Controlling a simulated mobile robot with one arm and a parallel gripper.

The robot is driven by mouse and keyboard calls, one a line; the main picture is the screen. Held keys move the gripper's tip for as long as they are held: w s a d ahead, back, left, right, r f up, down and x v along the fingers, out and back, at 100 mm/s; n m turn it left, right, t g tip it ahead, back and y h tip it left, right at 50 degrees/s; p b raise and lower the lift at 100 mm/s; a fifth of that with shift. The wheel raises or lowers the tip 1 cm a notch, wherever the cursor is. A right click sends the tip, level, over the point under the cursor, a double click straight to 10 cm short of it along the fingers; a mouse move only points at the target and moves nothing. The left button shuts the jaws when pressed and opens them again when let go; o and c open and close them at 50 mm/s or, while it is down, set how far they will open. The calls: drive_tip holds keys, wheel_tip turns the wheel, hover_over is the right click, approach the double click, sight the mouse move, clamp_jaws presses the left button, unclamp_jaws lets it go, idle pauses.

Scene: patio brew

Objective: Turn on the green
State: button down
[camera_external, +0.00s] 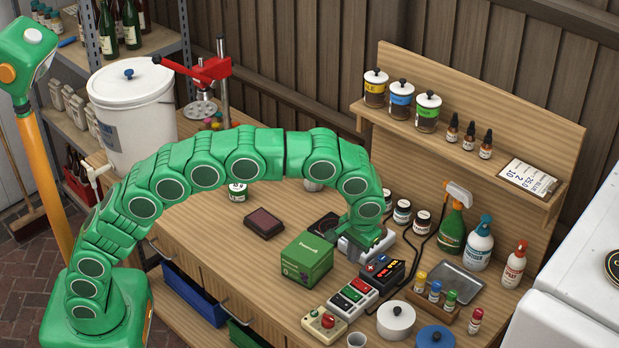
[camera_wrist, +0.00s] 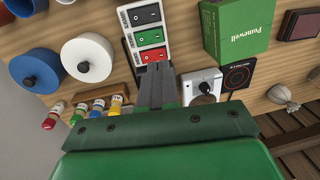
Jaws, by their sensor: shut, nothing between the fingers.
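A white switch box (camera_external: 353,298) with a row of three rocker switches lies on the bench near the front. In the wrist view, the green rocker (camera_wrist: 150,37) is in the middle, with a red rocker (camera_wrist: 153,54) on the near side and a dark rocker (camera_wrist: 145,14) on the far side. I cannot tell which way the green rocker is pressed. My gripper (camera_wrist: 154,72) is shut and empty, its fingertips nearest the red end of the box in the wrist view. In the external view my gripper (camera_external: 354,254) is beyond the box, over the hot plate area.
A green carton (camera_external: 307,259) stands left of the switch box. A black control box (camera_external: 383,271) sits beyond it. A red-button box (camera_external: 324,325), white lidded pot (camera_external: 396,320) and rack of small bottles (camera_external: 427,303) crowd the front. Bench left of the carton is clearer.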

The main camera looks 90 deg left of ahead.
sight(346, 288)
drive_tip(key=f, duration=0.7)
drive_tip(key=s+a+f, duration=0.1)
drive_tip(key=f, duration=0.3)
drive_tip(key=shift+f, duration=0.2)
drive_tip(key=shift+s+f, duration=0.1)
drive_tip(key=shift+f, duration=0.15)
drive_tip(key=shift+w+d+r, duration=0.4)
drive_tip(key=shift+w+d, duration=0.05)
drive_tip(key=shift+w, duration=0.15)
idle(0.4)
